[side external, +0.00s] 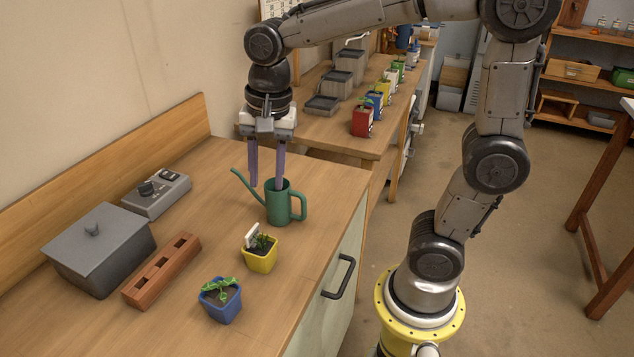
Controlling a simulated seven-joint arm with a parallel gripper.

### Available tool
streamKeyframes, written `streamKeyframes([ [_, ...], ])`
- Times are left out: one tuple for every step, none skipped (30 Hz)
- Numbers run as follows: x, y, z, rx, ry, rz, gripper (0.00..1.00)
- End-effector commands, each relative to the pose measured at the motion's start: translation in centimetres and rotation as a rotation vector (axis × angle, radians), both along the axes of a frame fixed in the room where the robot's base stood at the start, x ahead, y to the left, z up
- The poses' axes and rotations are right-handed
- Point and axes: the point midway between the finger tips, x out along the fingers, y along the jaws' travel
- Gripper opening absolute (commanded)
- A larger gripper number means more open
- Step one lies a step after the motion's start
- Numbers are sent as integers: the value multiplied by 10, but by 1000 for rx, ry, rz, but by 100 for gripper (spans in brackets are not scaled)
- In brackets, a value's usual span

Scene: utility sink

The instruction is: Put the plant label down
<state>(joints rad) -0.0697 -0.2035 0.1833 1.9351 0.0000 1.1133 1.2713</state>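A small white plant label (252,235) stands tilted in the yellow pot (261,258), beside a small green plant. My gripper (266,186) points down at the green watering can (279,208). Its two long purple fingers are apart, and I see nothing held between them. The left finger is by the can's spout side, and the right finger's tip overlaps the can's opening. I cannot tell whether either finger touches the can. The gripper is above and behind the yellow pot, apart from the label.
A blue pot (220,300) with a seedling stands near the front. A brick-red block with slots (162,270), a grey lidded box (98,248) and a grey control box (156,194) stand to the left. Bare wood lies between these and the can. Several coloured pots stand on the back table (330,128).

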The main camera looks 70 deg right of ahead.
Motion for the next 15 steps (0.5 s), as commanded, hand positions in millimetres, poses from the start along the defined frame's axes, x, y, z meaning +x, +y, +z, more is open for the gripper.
streamKeyframes([
  [-16, -4, 6, -12, -44, 103, 39],
  [-25, -5, 9, -23, -68, 174, 39],
  [-36, -7, 11, -41, -98, 269, 39],
  [-44, -9, 12, -57, -122, 339, 39],
  [-53, -10, 13, -73, -143, 410, 39],
  [-64, -12, 13, -99, -174, 503, 39],
  [-72, -13, 13, -120, -195, 571, 39],
  [-79, -14, 12, -143, -215, 637, 39],
  [-89, -16, 11, -173, -240, 721, 39],
  [-95, -17, 10, -196, -257, 781, 39],
  [-101, -17, 8, -218, -272, 837, 39],
  [-108, -18, 6, -248, -288, 905, 39],
  [-113, -19, 5, -269, -300, 950, 39],
  [-117, -19, 3, -288, -308, 991, 39],
  [-122, -20, 1, -311, -317, 1038, 39],
])
